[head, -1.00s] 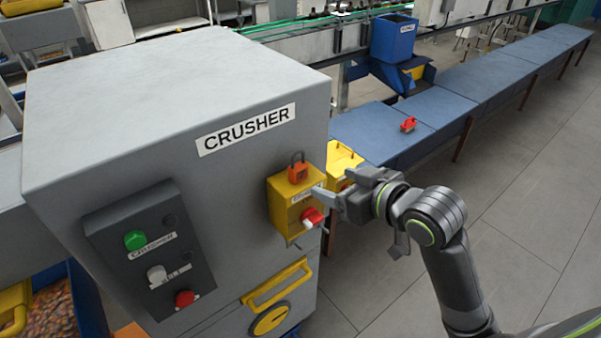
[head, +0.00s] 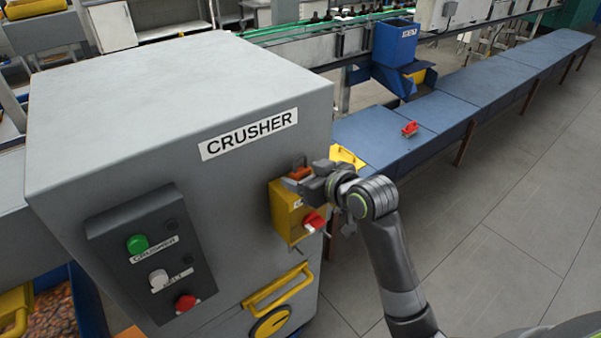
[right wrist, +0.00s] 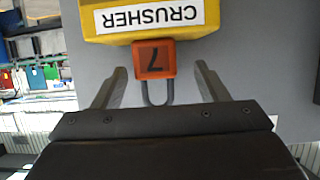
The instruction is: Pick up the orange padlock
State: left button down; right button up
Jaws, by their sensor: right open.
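The orange padlock (head: 300,172) sits on top of the yellow switch box (head: 284,212) on the side of the grey crusher. In the right wrist view the padlock (right wrist: 154,60) shows upside down, marked 7, with its shackle pointing toward my gripper. My right gripper (head: 308,183) is at the padlock, partly covering it in the head view. In the wrist view its two open fingers (right wrist: 158,85) stand on either side of the padlock and shackle, with gaps between. My left gripper is not in view.
The box carries a red switch knob (head: 314,222) just below my right gripper. The crusher (head: 180,90) fills the left, with a button panel (head: 150,255) and a yellow handle (head: 278,285). A blue bench (head: 440,110) with a red object (head: 410,129) lies beyond.

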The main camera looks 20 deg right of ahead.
aim_at(303, 172)
jog(key=p+x, duration=0.1)
jog(key=x, duration=0.2)
jog(key=shift+w+d+r, duration=0.1)
jog(key=shift+w+r, duration=0.05)
jog(key=shift+w, duration=0.1)
jog(key=shift+w+f, duration=0.35)
jog(key=shift+w, duration=0.15)
jog(key=c, duration=1.1)
jog(key=shift+r, duration=0.1)
notch_tip(303, 172, up, 28)
jog(key=b, duration=0.3)
jog(key=shift+b, duration=0.4)
